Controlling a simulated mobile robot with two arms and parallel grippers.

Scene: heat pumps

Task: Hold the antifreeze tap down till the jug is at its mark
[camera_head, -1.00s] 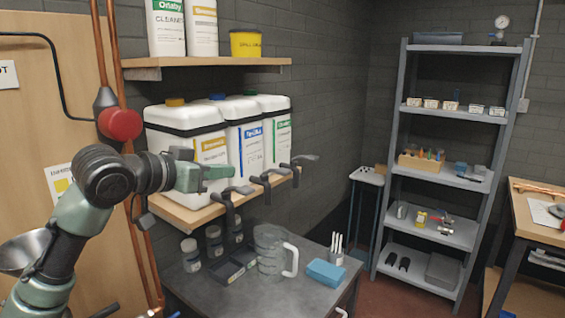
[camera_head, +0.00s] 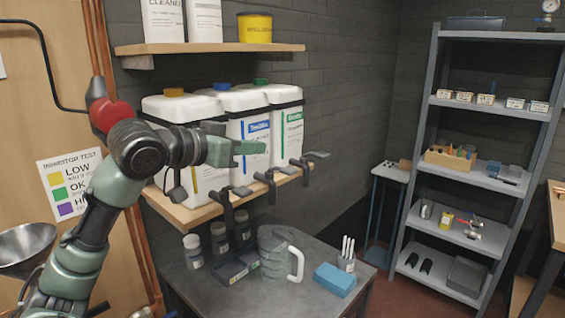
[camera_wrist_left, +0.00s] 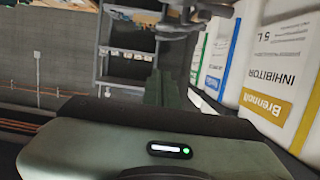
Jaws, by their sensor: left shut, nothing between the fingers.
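Three white containers stand on the lower wall shelf: one with a yellow stripe, marked Inhibitor in the left wrist view (camera_wrist_left: 275,75), one with a blue label (camera_head: 257,128) and one with a green label (camera_head: 291,118). Which holds antifreeze I cannot read. Three black lever taps, left (camera_head: 228,205), middle (camera_head: 269,187) and right (camera_head: 306,170), hang along the shelf front. A clear jug (camera_head: 272,253) with a white handle stands on the table below; its mark and level are not readable. My left gripper (camera_head: 262,147) is shut and empty, in front of the blue-labelled container, above the taps.
A metal rack (camera_head: 430,150) stands at the right. An upper shelf (camera_head: 215,48) runs above the containers.

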